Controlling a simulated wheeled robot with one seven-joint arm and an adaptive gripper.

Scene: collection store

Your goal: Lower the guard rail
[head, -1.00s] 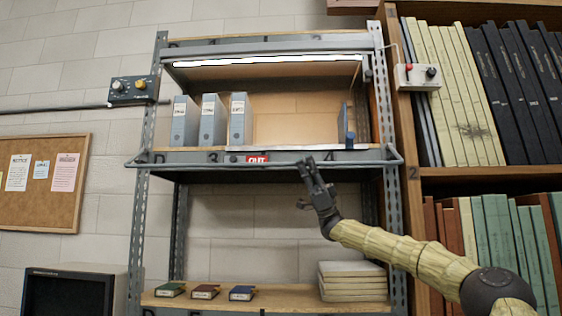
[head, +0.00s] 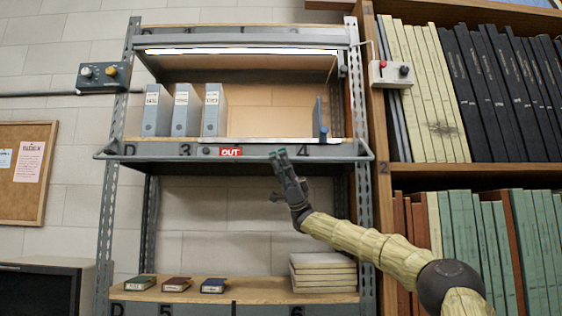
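The guard rail (head: 130,156) is a grey bar running across the front of the middle shelf, with its ends bent back near the two uprights. It sits at about the height of the shelf edge. My gripper (head: 277,176) is dark, with its fingers spread and nothing between them. The fingers hide a short piece of the rail.
Grey binders (head: 186,112) and a blue upright piece (head: 320,118) stand on the shelf behind the rail. Small books (head: 176,284) and a pale stack (head: 322,272) lie below. A bookcase (head: 385,130) adjoins on the right. Control boxes (head: 103,76) (head: 391,73) flank the rack.

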